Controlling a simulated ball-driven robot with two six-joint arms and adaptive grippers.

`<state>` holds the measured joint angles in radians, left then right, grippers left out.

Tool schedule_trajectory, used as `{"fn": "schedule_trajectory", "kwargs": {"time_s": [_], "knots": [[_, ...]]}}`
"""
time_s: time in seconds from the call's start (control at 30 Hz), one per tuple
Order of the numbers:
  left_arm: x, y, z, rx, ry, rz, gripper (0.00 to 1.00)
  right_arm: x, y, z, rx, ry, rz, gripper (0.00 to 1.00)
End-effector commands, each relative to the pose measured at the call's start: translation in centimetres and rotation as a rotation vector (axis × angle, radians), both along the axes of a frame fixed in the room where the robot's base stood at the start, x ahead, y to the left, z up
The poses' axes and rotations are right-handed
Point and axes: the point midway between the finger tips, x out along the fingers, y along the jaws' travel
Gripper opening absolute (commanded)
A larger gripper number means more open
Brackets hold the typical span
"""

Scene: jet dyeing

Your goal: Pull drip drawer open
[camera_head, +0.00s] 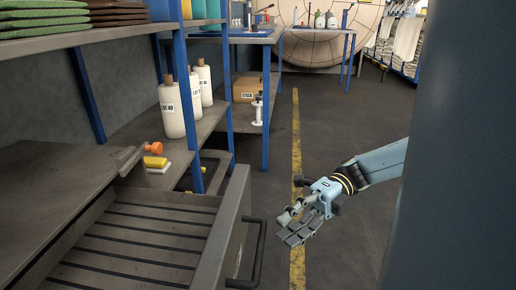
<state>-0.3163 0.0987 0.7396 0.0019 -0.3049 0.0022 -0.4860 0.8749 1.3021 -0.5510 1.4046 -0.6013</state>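The drip drawer (225,230) is a grey metal drawer at the lower left, with its slatted inside showing from above. It stands out from under the grey worktop, and the bottom of the picture cuts it off. Its black bar handle (259,255) is on the outer face, toward the right. My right gripper (290,227) is to the right of the handle and a little above it in the picture, apart from it. Its fingers are spread with a gap between them, and nothing shows in them. My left gripper is not in view.
A blue-framed shelf (176,95) with white bottles (172,112) stands behind the drawer. An orange knob-like item (153,148) and a yellow block (155,162) lie near the worktop edge. The floor with a yellow line (297,150) is clear right of the drawer.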

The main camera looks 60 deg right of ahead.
Motion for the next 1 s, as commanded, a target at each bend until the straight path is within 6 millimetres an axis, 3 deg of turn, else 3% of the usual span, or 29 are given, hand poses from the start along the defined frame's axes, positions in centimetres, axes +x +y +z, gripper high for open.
{"fn": "schedule_trajectory", "kwargs": {"time_s": [0.1, 0.3, 1.0], "knots": [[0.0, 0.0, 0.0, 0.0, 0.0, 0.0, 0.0, -0.8, -2.1, 0.3, -0.002, 0.002, -0.002, 0.36], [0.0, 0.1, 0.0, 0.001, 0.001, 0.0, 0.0, -1.5, -3.8, 0.6, -0.001, -0.001, -0.001, 0.36], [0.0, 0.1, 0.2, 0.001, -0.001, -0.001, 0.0, -1.2, -4.0, 0.1, -0.001, 0.011, -0.043, 0.36]]}}
